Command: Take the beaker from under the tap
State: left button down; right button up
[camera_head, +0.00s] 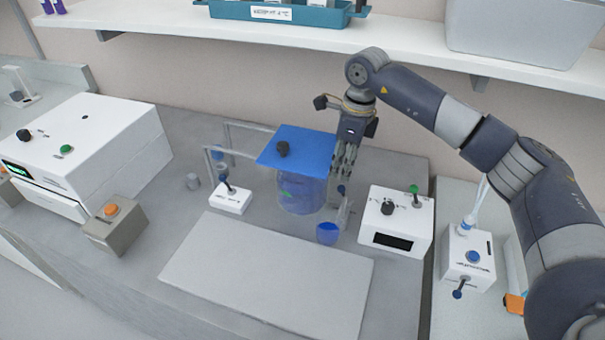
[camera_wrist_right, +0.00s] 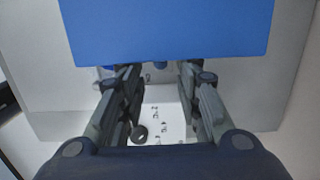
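A small clear beaker with blue liquid (camera_head: 327,234) appears to stand on the bench, in front and to the right of a round blue-tinted tank (camera_head: 302,196). A flat blue lid (camera_head: 292,150) covers the tank. The tap is small and hard to make out by the tank's right side. My right gripper (camera_head: 344,172) points down beside the lid's right edge, above and behind the beaker, apart from it. In the right wrist view my right gripper (camera_wrist_right: 162,82) has its fingers apart with nothing held; the lid hides part of the view ahead. My left gripper is not in view.
A white box with a black knob and display (camera_head: 398,222) stands close right of the beaker. A small white switch box (camera_head: 230,200) is left of the tank. A pale flat board (camera_head: 265,275) lies clear in front. A shelf (camera_head: 245,30) runs above.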

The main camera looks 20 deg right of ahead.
aim_at(328, 229)
jog(key=k+j, duration=0.3)
jog(key=k, duration=0.15)
jog(key=k+j, duration=0.65)
jog(key=k, duration=0.25)
